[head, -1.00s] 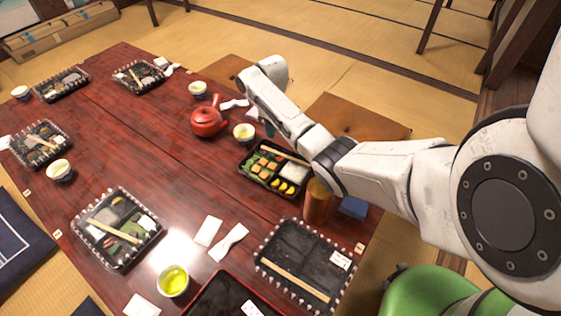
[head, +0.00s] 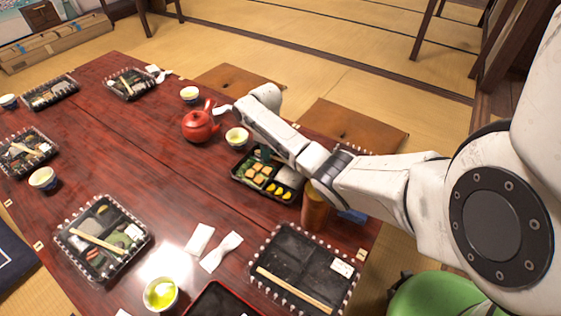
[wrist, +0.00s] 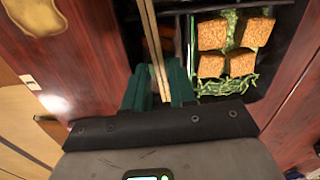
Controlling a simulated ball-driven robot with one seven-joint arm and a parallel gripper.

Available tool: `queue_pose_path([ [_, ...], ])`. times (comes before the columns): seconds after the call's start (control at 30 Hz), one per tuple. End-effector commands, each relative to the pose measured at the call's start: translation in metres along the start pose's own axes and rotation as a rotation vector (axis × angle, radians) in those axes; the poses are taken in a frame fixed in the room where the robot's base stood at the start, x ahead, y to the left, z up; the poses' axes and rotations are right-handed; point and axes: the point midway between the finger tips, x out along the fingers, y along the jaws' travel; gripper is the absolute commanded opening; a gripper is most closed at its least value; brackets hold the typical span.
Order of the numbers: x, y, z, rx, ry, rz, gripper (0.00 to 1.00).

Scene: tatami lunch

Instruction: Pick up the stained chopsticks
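A pair of pale wooden chopsticks (wrist: 154,45) runs down the wrist view and passes between the two green fingers of my gripper (wrist: 160,80). The fingers are close on either side of them, but I cannot tell whether they press on the sticks. Any stain is too small to make out. The chopsticks are beside or over the edge of a black lunch box with browned cubes and greens, and this box (head: 240,181) also shows in the head view.
A red teapot (head: 200,125) and a tea cup (head: 237,138) stand close to the box. A brown cylinder (head: 315,207) stands at its right. An emptied black box (head: 305,262) with a pale stick lies nearer, and another box (head: 103,237) lies left.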

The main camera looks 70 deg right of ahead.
Motion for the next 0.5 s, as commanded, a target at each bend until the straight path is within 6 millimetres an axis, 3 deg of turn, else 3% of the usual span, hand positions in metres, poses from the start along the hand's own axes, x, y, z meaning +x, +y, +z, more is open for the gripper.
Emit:
queue_pose_path([
  [0.27, -0.0003, -0.0001, -0.0001, -0.001, 0.0, 0.0, 0.0],
  [0.5, -0.0003, -0.0001, -0.0001, -0.001, 0.0, 0.0, 0.0],
])
